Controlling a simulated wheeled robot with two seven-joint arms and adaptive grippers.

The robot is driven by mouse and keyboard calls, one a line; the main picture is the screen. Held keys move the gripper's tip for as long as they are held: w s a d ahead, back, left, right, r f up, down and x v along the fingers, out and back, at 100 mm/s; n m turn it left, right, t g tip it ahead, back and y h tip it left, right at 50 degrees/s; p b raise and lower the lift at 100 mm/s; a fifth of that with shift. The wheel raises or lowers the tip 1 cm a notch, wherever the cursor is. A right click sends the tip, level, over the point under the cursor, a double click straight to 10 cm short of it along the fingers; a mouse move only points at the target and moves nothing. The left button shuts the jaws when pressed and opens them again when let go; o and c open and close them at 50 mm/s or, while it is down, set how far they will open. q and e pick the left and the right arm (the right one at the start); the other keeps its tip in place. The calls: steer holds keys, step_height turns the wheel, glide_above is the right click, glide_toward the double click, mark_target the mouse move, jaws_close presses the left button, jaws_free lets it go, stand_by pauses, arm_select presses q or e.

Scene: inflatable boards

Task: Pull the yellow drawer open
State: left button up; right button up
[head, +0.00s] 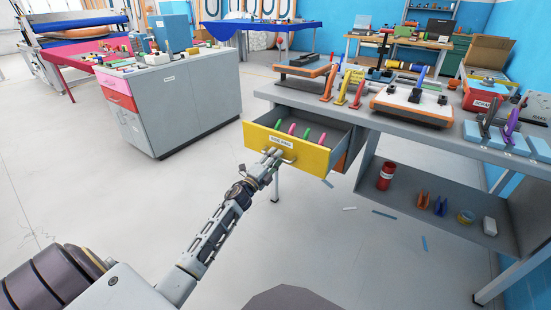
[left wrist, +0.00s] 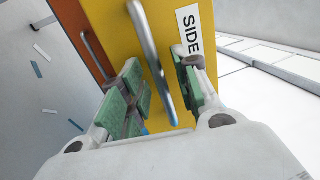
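The yellow drawer (head: 318,160) under the grey workbench stands pulled out, with its inside and several green and pink items showing. Its front carries a white label and a metal bar handle (head: 270,148). My left gripper (head: 272,158) is at the handle, reaching up from the lower left. In the left wrist view, the yellow front (left wrist: 180,60) fills the middle. The handle (left wrist: 153,60) runs between the two green-padded fingers of my left gripper (left wrist: 157,85), with visible gaps on both sides. The fingers look open around it. My right gripper is not in view.
The workbench top (head: 375,118) holds clamps and tools. A lower shelf (head: 405,210) carries a red can (head: 386,176) and small items. A grey cabinet (head: 185,105) stands at left. The floor in front of the drawer is mostly clear, with a few small scraps.

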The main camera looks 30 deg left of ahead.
arm_select(q)
steer(key=v, duration=1.1)
steer(key=shift+s, duration=0.25)
steer(key=shift+a, duration=0.1)
steer(key=shift+f+n, duration=0.1)
steer(key=shift+n, duration=0.2)
stand_by(0.6)
